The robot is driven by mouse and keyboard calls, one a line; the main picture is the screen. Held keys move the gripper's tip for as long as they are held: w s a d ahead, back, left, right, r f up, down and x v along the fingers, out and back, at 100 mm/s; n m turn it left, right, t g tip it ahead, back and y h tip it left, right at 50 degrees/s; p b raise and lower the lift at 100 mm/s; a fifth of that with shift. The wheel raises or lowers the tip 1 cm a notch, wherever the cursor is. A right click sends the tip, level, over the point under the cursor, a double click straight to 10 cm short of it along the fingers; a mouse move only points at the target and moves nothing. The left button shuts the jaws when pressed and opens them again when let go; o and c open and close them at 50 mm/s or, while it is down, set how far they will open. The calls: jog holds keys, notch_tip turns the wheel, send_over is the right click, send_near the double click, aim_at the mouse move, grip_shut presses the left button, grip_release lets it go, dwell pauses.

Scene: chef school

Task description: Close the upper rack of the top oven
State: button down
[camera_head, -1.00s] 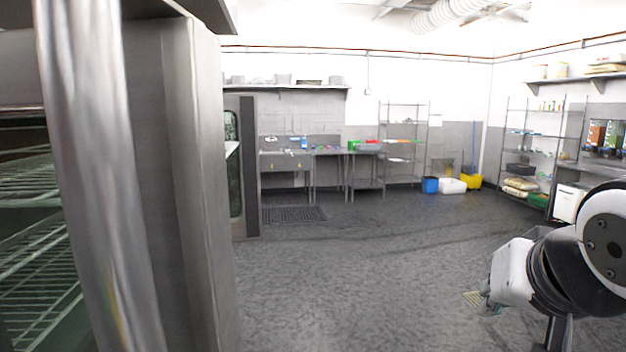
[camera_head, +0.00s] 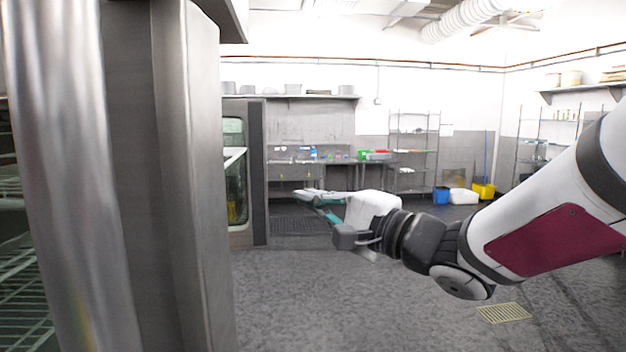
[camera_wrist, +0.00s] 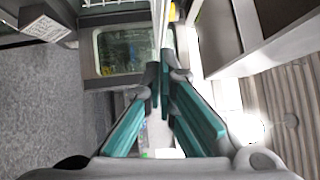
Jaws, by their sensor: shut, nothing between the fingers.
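My gripper (camera_head: 315,195) is in the middle of the head view, pointing left toward a dark-framed door with a glass window (camera_head: 236,195), apart from it. In the wrist view my gripper (camera_wrist: 165,75) shows its teal-padded fingers together at the tips, with nothing between them. The windowed door also shows there behind the fingertips (camera_wrist: 122,52). A pale flat edge (camera_head: 235,158) juts out before the window; I cannot tell whether it is the upper rack. The oven's interior is mostly hidden by the steel panel.
A steel cabinet side (camera_head: 190,170) and a vertical steel bar (camera_head: 70,180) fill the near left. Wire shelves (camera_head: 22,270) show at the left edge. Sinks, shelving (camera_head: 412,150) and a yellow bin (camera_head: 484,191) stand far back. The floor (camera_head: 330,300) is clear.

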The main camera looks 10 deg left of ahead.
jog(key=w+a+r+y+p, duration=0.1)
jog(key=w+a+r+p, duration=0.1)
jog(key=a, duration=1.1)
jog(key=shift+w+r+g, duration=0.15)
jog(key=shift+w+g, duration=0.25)
jog(key=shift+w, duration=0.35)
jog(key=shift+a, duration=0.15)
jog(key=s+a+b, duration=0.1)
jog(key=a, duration=0.3)
jog(key=s+a+b, duration=0.1)
jog(key=a, duration=0.3)
jog(key=s+a+b, duration=0.1)
jog(key=a, duration=0.4)
jog(key=shift+s+a, duration=0.1)
